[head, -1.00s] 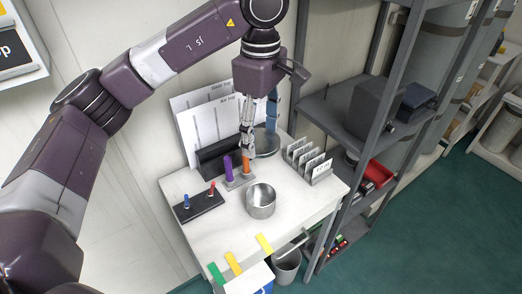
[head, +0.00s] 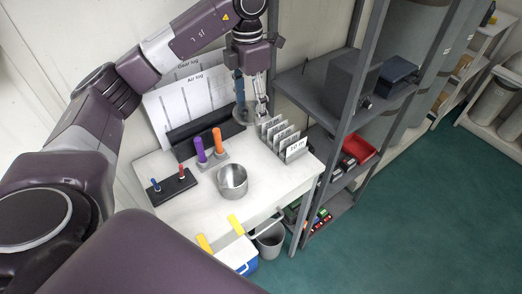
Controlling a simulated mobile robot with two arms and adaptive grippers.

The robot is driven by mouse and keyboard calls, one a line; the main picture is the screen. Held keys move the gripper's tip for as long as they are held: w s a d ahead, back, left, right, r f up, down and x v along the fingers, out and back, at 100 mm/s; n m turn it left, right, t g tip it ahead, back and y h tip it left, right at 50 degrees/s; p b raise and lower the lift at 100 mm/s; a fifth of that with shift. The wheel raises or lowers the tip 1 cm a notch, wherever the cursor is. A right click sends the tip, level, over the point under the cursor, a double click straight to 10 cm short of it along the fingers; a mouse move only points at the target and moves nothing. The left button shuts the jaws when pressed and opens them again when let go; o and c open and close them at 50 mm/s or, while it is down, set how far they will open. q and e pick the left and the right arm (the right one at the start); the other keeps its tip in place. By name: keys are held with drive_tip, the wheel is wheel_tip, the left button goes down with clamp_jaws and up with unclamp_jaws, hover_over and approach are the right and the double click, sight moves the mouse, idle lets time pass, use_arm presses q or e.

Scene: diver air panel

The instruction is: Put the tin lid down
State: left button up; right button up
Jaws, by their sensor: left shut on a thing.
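My left gripper (head: 262,112) is above the back right part of the white table, close behind the card rack. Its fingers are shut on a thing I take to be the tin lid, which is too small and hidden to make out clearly. A grey round disc (head: 240,114) shows just left of the fingers, below a blue upright part; I cannot tell whether it touches the gripper. The open metal tin (head: 233,181) stands upright near the table's middle without a lid on it. My right gripper is out of view.
The card rack (head: 284,140) stands at the table's right. Purple (head: 200,150) and orange (head: 218,141) upright pieces stand behind the tin. A dark block with small pegs (head: 174,188) lies left. A grey shelf unit (head: 345,100) borders the right side.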

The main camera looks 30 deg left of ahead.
use_arm(q)
drive_tip(key=p, duration=0.3)
hover_over(252, 156)
wheel_tip(252, 156, down, 12)
drive_tip(key=shift+s+f, duration=0.1)
wheel_tip(252, 156, down, 5)
drive_tip(key=shift+f+p, duration=0.1)
drive_tip(key=shift+p, duration=0.3)
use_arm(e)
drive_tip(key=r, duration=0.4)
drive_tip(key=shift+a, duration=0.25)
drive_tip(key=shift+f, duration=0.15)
use_arm(q)
drive_tip(key=shift+f, duration=0.15)
drive_tip(key=o, duration=0.9)
drive_tip(key=shift+o, duration=0.2)
